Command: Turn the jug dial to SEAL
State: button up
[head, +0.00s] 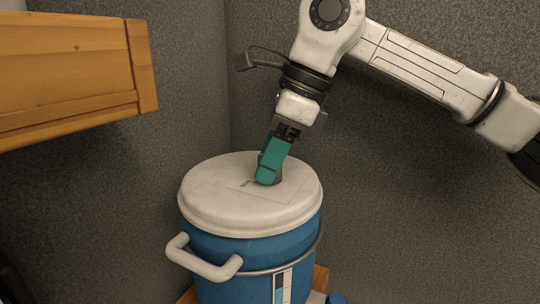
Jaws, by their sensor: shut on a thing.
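The jug is a large blue drum (245,251) with a broad off-white lid (215,190), standing upright at the bottom middle of the head view. A dark dial (279,175) sits near the middle of the lid, on a thin marked outline. My gripper (267,178) points down at the dial from above, with teal fingers. It is shut on the dial, and the fingers hide most of it. The dial's pointer and any SEAL lettering are too small or hidden to read.
A white handle (205,264) sticks out from the jug's front left. A wooden cabinet (70,75) hangs at the upper left, apart from my arm. Grey walls meet in a corner behind the jug. A wooden surface (320,277) shows under the jug.

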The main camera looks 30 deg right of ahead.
jog(key=shift+n+g+y+p, duration=0.4)
jog(key=shift+n+g, duration=0.3)
jog(key=shift+n, duration=1.2)
jog(key=o, duration=1)
jog(key=shift+o, duration=0.2)
jog(key=shift+r, duration=0.25)
notch_tip(320, 180, up, 2)
jog(key=shift+r, duration=0.15)
jog(key=s+r+b, duration=0.5)
jog(key=s+r, duration=0.5)
jog(key=s, duration=0.4)
